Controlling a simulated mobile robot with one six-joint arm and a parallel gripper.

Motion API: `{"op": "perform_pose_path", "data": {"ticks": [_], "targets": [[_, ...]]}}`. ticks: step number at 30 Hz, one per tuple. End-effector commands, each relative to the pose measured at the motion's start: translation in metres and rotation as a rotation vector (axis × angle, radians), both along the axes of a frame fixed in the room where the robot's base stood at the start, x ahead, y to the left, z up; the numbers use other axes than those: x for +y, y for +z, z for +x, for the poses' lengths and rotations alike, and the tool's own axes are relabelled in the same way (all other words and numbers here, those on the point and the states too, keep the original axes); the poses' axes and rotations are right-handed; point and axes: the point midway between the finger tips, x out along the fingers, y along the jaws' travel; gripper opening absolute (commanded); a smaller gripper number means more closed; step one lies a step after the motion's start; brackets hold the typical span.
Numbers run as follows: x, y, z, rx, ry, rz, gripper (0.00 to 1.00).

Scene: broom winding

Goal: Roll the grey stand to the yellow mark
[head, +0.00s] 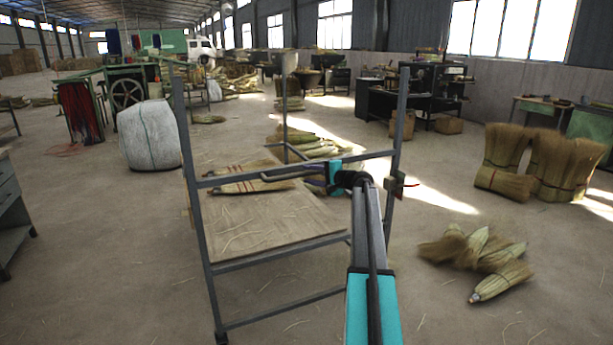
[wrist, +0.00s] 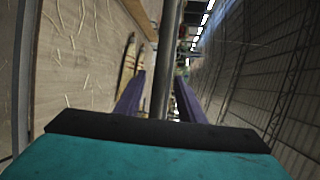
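The grey stand (head: 203,225) is an upright metal frame with a low board shelf, in front of me in the head view. My gripper (head: 318,178) is at this bar, by the stand's right side. In the wrist view the grey bar (wrist: 166,60) runs between my two purple fingers (wrist: 160,95), with gaps seen beside it, so the gripper looks open around the bar. The far fingertips are partly hidden in the head view. I see no yellow mark in either view.
A flat broom (head: 250,180) lies on the stand's board. Loose brooms (head: 480,258) lie on the floor at right, with standing bundles (head: 545,160) behind. A white bale (head: 150,135) stands left of the stand, and a grey cabinet (head: 12,215) at the left edge. Floor between is mostly clear.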

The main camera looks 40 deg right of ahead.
Motion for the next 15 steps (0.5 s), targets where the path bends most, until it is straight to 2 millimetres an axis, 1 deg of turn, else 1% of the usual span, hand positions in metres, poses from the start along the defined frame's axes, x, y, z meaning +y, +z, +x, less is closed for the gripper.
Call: {"op": "perform_pose_path", "data": {"ticks": [1, 15], "targets": [[0.000, 0.001, -0.009, 0.000, -0.002, 0.000, 0.36], [-0.012, 0.015, -0.081, -0.001, -0.002, -0.001, 0.36]]}}
